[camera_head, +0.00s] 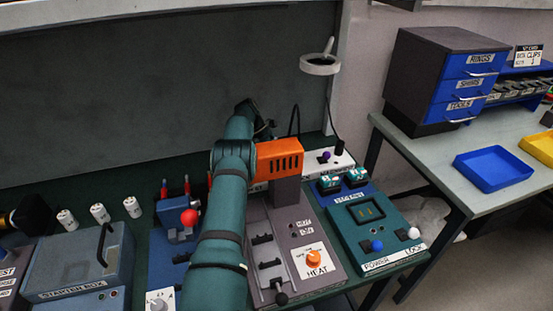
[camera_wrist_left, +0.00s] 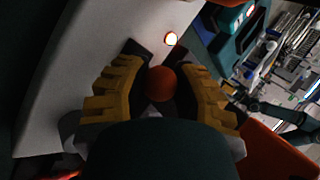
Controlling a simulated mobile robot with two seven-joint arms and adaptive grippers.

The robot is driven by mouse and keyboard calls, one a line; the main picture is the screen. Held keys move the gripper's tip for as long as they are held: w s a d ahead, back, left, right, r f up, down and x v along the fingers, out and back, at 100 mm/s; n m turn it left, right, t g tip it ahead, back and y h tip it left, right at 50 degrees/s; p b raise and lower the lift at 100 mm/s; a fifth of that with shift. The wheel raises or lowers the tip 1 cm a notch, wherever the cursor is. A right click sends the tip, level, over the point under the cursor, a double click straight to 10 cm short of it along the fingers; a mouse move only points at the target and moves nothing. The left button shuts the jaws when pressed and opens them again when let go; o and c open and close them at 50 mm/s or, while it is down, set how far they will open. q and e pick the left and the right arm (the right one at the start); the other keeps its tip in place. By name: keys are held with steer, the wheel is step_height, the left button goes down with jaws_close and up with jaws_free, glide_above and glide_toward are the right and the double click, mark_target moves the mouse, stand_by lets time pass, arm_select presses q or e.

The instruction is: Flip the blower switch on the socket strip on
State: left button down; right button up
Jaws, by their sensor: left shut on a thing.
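The white socket strip (camera_head: 340,162) lies along the back of the bench. Its right part shows, with a purple knob (camera_head: 325,156); my left arm and the orange housing hide its left part. I cannot read a label there or tell which way the switch leans. My right gripper is not in view.
An orange-topped machine (camera_head: 280,155) with a HEAT dial (camera_head: 314,258) stands right of my arm. A teal box (camera_head: 376,222) with blue and white knobs is beside it. A ring lamp (camera_head: 320,65) hangs above the strip. A red-knobbed lever (camera_head: 189,217) stands left of my arm.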

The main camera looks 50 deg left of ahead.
arm_select(q)
steer(key=c, duration=0.6)
jaws_free()
step_height(320, 180, up, 10)
steer(key=shift+r, duration=0.1)
stand_by(0.4)
